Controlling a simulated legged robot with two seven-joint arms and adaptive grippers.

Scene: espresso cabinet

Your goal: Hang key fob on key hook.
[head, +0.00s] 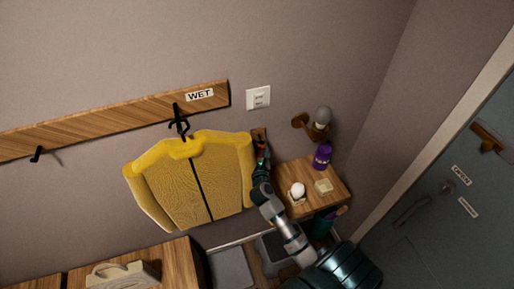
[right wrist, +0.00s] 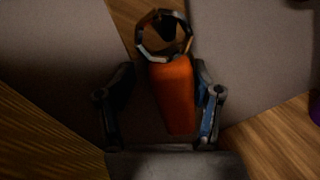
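The orange key fob (right wrist: 175,98) with its metal ring (right wrist: 163,58) shows in the right wrist view, between the fingers of my right gripper (right wrist: 163,88). The fingers are apart, with a gap at the fob's left side; the right finger is close beside it. In the head view the fob is a small orange spot (head: 260,144) at the tip of my right gripper (head: 262,158), in front of a small wooden wall plate (head: 258,133). The ring overlaps this wood; a dark shape shows inside it. I cannot tell whether the hook passes through the ring. My left gripper is not in view.
A yellow garment (head: 165,175) hangs close left of my right gripper. At right, a wooden shelf (head: 337,198) holds a white round thing (head: 298,190), a beige block (head: 324,186) and a purple container (head: 322,156). A wooden wall holder (head: 300,121) is above.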

